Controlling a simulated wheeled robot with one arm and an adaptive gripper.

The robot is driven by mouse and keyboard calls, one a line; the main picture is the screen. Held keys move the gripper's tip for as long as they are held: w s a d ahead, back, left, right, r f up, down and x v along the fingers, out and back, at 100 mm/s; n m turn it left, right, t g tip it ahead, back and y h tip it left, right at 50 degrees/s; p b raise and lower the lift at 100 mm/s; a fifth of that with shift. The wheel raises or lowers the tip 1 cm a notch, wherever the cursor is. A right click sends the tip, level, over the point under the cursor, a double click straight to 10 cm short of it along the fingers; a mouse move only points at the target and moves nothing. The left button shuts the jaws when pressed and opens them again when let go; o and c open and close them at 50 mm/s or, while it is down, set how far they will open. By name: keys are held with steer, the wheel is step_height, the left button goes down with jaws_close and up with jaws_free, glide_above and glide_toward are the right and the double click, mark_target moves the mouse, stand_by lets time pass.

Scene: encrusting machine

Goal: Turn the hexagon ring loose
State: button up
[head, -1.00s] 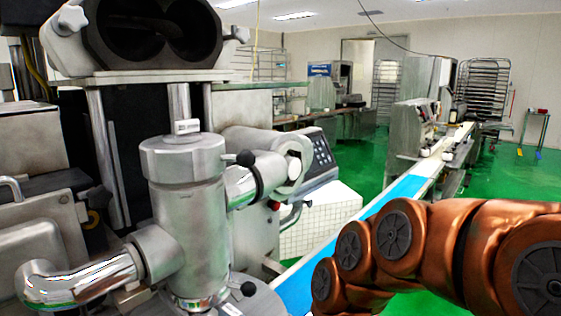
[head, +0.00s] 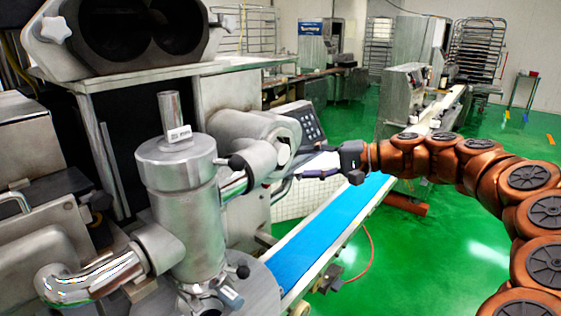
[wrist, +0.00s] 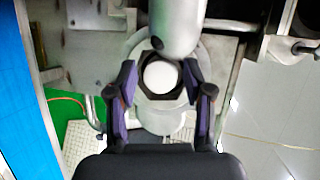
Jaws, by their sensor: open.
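The hexagon ring (wrist: 160,97) shows in the wrist view as a dark six-sided rim around a pale round end. My gripper (wrist: 160,84) is open, with one finger to the left of the ring and one to the right; whether they touch it I cannot tell. In the head view my gripper (head: 302,174) is at the free end of the machine's side pipe, below the keypad. The ring's outline is too small to make out there.
The steel cylinder (head: 182,205) with its pipes stands left of my gripper. A keypad panel (head: 306,122) is just above it. A blue conveyor belt (head: 335,222) runs below.

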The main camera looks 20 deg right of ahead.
steer(key=p+x, duration=0.2)
steer(key=x, duration=0.5)
steer(key=shift+a, duration=0.2)
jaws_close()
stand_by(0.5)
